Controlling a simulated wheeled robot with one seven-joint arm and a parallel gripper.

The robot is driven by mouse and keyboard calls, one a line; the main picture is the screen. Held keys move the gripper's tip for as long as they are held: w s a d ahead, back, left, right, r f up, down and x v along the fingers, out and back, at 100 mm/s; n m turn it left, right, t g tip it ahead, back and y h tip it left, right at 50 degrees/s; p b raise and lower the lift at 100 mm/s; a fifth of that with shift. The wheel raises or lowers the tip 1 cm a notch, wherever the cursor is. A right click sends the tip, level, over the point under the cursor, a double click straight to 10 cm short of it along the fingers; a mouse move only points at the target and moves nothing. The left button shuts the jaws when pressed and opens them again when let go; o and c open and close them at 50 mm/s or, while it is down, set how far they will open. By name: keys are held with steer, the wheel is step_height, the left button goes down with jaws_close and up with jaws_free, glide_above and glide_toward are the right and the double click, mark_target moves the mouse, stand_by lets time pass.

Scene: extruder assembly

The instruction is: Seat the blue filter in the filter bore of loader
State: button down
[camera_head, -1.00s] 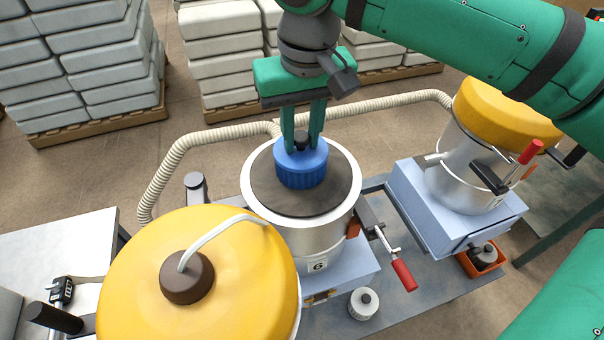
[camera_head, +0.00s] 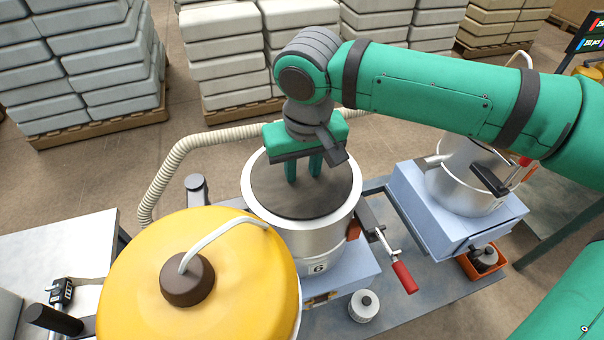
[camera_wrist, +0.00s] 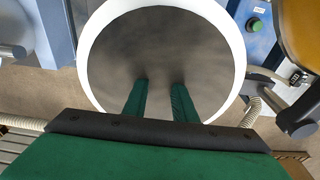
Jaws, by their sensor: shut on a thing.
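The loader (camera_head: 310,240) is a silver drum with a white rim and a dark round top. It carries a label with the number 6. My gripper (camera_head: 303,177) points down over the dark top, a little toward its far side. In the wrist view, the fingers (camera_wrist: 159,92) stand apart and their tips vanish at the dark surface inside the white rim of the loader (camera_wrist: 89,50). My gripper is shut on the blue filter. The filter itself is hidden in both views, and the bore cannot be made out.
A yellow lid (camera_head: 215,258) with a brown knob stands close at the front left. A red-handled clamp (camera_head: 404,277) juts out at the loader's right. A second silver drum (camera_head: 468,185) stands at the right, and a ribbed hose (camera_head: 172,165) curves behind.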

mark_target(304, 194)
steer(key=shift+f, duration=0.15)
steer(key=c, duration=1.5)
jaws_free()
steer(key=shift+o, duration=0.2)
step_height(304, 194, up, 12)
steer(key=s, duration=0.1)
steer(key=shift+s+d, duration=0.2)
steer(key=shift+s, duration=0.2)
